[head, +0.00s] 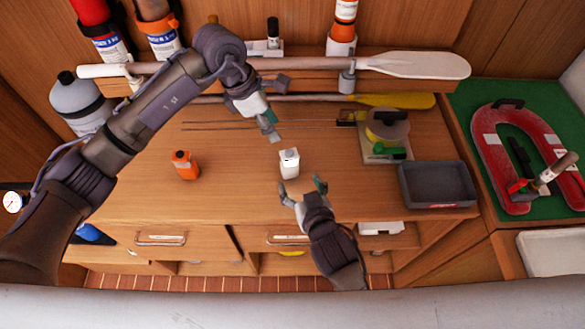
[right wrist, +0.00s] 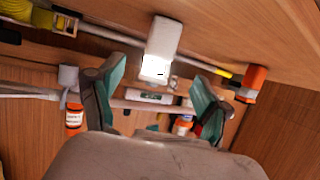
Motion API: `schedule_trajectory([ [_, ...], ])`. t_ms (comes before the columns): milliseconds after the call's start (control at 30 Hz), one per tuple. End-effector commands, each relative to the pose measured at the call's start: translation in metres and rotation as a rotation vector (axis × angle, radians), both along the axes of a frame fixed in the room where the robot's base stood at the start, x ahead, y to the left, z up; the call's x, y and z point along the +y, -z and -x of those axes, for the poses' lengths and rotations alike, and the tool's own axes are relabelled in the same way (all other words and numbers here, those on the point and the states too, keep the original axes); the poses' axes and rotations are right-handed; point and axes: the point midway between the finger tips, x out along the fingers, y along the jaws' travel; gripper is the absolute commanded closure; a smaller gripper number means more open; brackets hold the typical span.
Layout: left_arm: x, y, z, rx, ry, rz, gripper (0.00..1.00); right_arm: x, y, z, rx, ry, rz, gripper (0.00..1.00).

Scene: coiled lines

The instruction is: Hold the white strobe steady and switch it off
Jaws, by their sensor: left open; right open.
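The white strobe (head: 289,163) stands upright on the wooden bench top in the head view. In the right wrist view the strobe (right wrist: 160,48) shows between my fingers but beyond them, with a bright lit patch at one end. My right gripper (head: 302,189) is open just in front of the strobe, apart from it; its teal-padded fingers also show in the right wrist view (right wrist: 158,95). My left gripper (head: 276,107) is open and empty, above and behind the strobe, a little to its left. An orange strobe-like unit (head: 185,165) stands to the left.
A white-bladed paddle (head: 415,65) and a yellow one (head: 395,100) lie along the back. A dark grey tray (head: 437,184) and a reel (head: 387,126) are on the right. A grey bottle (head: 80,103) stands left. The bench around the strobe is clear.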

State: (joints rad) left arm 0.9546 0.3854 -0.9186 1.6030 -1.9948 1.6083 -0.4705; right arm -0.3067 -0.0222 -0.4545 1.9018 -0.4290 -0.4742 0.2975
Motion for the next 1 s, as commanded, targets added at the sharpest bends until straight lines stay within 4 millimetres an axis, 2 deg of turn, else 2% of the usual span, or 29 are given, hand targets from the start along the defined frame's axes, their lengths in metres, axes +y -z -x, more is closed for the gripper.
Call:
schedule_trajectory([
  [100, 0.000, 0.000, 0.000, 0.000, 0.000, 0.000, 0.58, 0.007, 0.009, -0.024, -0.002, 0.000, 0.000, 0.23],
  [300, 0.000, 0.000, 0.000, 0.000, 0.000, 0.000, 0.58, 0.017, 0.024, -0.057, -0.002, 0.000, -0.001, 0.23],
  [500, 0.000, 0.000, 0.000, 0.000, 0.000, 0.000, 0.58, 0.023, 0.034, -0.079, -0.001, -0.001, -0.002, 0.23],
  [700, 0.000, 0.000, 0.000, 0.000, 0.000, 0.000, 0.58, 0.026, 0.038, -0.087, 0.001, 0.000, -0.003, 0.23],
  [933, 0.000, 0.000, 0.000, 0.000, 0.000, 0.000, 0.58, 0.026, 0.038, -0.087, 0.000, 0.000, -0.002, 0.23],
  [1000, 0.000, 0.000, 0.000, 0.000, 0.000, 0.000, 0.58, 0.026, 0.038, -0.087, 0.000, 0.000, -0.002, 0.33],
])
